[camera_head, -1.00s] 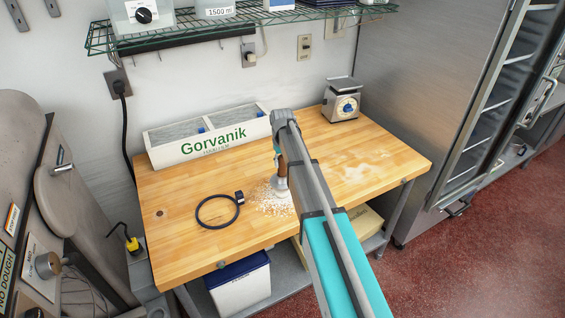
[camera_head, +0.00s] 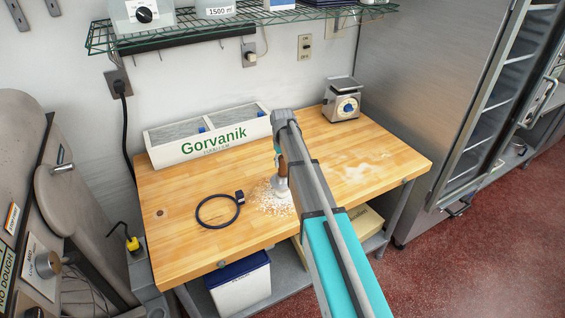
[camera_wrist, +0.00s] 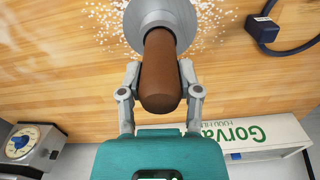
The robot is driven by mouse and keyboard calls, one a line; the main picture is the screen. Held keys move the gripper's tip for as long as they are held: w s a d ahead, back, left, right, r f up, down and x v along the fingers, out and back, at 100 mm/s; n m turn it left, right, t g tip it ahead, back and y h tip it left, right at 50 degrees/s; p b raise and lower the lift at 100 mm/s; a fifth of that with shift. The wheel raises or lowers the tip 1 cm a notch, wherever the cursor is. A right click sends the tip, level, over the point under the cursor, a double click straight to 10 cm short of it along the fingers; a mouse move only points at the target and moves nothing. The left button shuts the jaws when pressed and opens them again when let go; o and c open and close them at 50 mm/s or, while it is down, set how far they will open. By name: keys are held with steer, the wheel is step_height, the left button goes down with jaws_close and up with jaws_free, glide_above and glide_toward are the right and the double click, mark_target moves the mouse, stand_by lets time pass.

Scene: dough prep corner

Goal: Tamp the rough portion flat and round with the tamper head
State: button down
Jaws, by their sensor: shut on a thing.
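The tamper has a brown wooden handle (camera_wrist: 161,75) and a round grey metal head (camera_wrist: 160,18) in the wrist view. My gripper (camera_wrist: 160,72) is shut on the handle, one finger on each side. In the head view the tamper (camera_head: 281,182) stands about upright over a patch of white flour (camera_head: 268,200) on the wooden table, partly behind my arm. In the wrist view flour (camera_wrist: 112,30) shows around the head. The dough portion is not visible; the head or my arm may hide it. I cannot tell whether the head touches anything beneath it.
A dark ring with a block (camera_head: 217,211) lies left of the flour. A white Gorvanik bin (camera_head: 208,140) stands along the back of the wooden table (camera_head: 180,245), and a scale (camera_head: 342,100) at back right. A wire shelf (camera_head: 240,22) hangs above.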

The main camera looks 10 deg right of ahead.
mark_target(282, 170)
steer(key=shift+f+b, duration=2.25)
stand_by(5.8)
